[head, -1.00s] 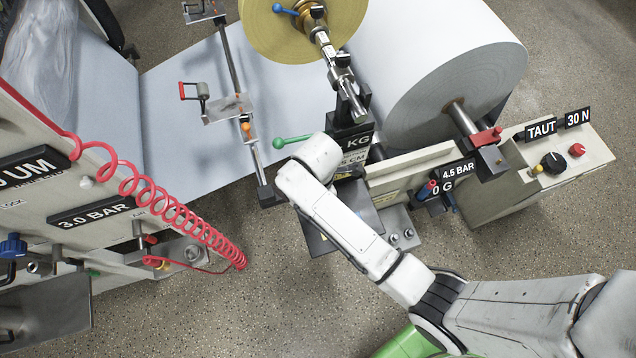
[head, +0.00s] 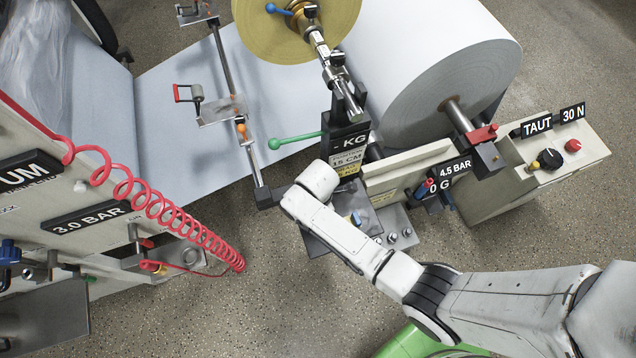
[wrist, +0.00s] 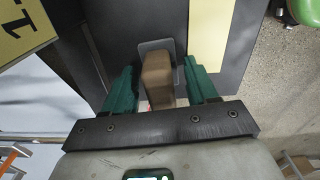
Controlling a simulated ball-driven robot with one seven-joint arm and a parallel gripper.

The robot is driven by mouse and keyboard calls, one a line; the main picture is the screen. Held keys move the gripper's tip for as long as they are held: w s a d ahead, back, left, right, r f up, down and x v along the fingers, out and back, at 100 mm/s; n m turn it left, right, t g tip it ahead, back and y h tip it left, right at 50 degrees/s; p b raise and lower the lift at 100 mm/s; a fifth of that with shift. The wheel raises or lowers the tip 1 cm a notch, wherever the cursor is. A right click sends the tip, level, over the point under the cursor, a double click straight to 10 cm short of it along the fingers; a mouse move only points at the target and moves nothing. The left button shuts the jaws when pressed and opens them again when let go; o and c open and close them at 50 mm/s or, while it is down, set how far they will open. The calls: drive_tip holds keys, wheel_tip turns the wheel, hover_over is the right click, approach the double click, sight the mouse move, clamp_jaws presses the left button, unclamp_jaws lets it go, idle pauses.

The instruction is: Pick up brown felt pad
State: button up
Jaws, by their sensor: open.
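The brown felt pad (wrist: 157,77) shows in the wrist view as a small upright block against a grey plate on a dark surface. My gripper (wrist: 162,80) has its two green fingers apart, one on each side of the pad. Whether either finger touches the pad I cannot tell. In the head view my arm's white links cover the gripper and the pad.
A large white paper roll (head: 440,75) and a yellow roll (head: 285,28) stand behind. A green-knobbed lever (head: 290,140) is close to my wrist. A coiled red hose (head: 150,200) hangs at left. Bolts (head: 392,237) sit on a metal plate by my arm.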

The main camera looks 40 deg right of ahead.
drive_tip(key=c, duration=1.1)
drive_tip(key=shift+o, duration=0.2)
